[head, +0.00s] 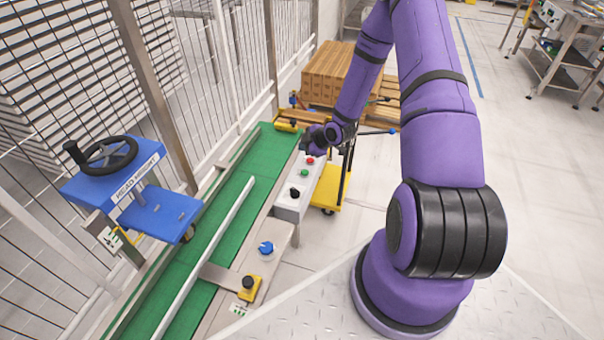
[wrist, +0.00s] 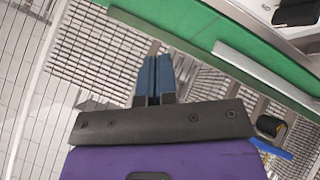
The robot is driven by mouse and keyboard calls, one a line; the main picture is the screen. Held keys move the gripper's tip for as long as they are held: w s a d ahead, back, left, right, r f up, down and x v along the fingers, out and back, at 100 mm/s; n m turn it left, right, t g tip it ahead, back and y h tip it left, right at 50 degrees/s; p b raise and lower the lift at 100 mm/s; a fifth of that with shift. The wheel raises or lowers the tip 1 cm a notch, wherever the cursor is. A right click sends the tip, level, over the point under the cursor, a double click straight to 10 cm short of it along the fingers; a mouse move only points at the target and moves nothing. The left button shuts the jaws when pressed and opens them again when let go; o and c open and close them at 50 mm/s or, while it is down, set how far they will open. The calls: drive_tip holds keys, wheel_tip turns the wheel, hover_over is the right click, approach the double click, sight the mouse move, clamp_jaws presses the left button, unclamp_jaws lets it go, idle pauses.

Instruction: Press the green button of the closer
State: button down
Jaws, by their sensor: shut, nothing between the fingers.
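A grey control box (head: 286,209) stands beside the green belt in the head view. On its top are a green button (head: 304,172), a red button (head: 310,160) just beyond it and a black knob (head: 295,192) nearer. I cannot read a label naming the closer. My gripper (head: 308,142) is close to the far end of the box, beyond the red button; its exact height is hard to tell. In the wrist view my gripper (wrist: 153,78) has its blue fingers together with nothing between them. The green button is not seen in the wrist view.
The green belt (head: 212,220) with a metal rail runs left of the box. A blue handwheel unit (head: 130,185) stands left, by a mesh fence (head: 60,60). A blue knob (head: 266,248) and a yellow block (head: 250,287) are nearer. Stacked boxes (head: 340,75) stand behind.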

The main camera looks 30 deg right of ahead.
sight(304, 173)
drive_tip(key=shift+f, duration=0.1)
idle(0.3)
drive_tip(key=shift+f, duration=4.3)
drive_tip(key=shift+f, duration=0.45)
